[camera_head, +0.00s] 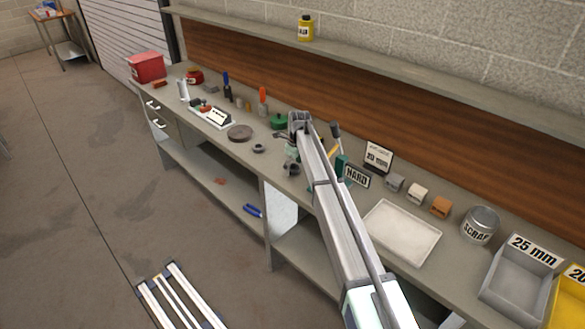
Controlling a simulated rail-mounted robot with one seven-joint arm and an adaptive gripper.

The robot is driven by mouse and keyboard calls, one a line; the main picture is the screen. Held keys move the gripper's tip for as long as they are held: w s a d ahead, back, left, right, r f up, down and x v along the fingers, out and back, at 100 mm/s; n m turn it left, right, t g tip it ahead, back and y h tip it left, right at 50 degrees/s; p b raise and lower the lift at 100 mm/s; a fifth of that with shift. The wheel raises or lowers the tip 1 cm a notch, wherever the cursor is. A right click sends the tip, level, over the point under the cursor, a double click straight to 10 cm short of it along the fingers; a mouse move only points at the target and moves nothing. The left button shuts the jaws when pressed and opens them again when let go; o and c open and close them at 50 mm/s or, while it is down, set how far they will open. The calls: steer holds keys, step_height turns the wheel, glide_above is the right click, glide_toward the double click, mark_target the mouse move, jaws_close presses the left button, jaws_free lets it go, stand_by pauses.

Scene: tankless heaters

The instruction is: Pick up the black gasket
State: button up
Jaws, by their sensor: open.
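A small dark ring (258,149), which looks like the black gasket, lies flat on the workbench left of my arm. My gripper (291,168) is small and partly hidden by my arm, over the bench to the right of that ring and apart from it. The gripper is open. The details of its fingers, and whether a second dark piece lies under it, are too small to tell.
A grey-brown disc (240,132) and a green item (278,122) lie near the ring. To the right are a HARD sign (357,177), a white tray (403,228), small blocks, a SCRAP can (480,225) and a 25 mm bin (517,282). A shelf (400,65) runs above.

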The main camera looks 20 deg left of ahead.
mark_target(293, 167)
steer(key=c, duration=1.2)
steer(key=shift+c, duration=0.2)
steer(key=shift+r, duration=0.15)
step_height(293, 167, up, 20)
steer(key=b, duration=0.5)
steer(key=o, duration=0.4)
steer(key=shift+c, duration=1.4)
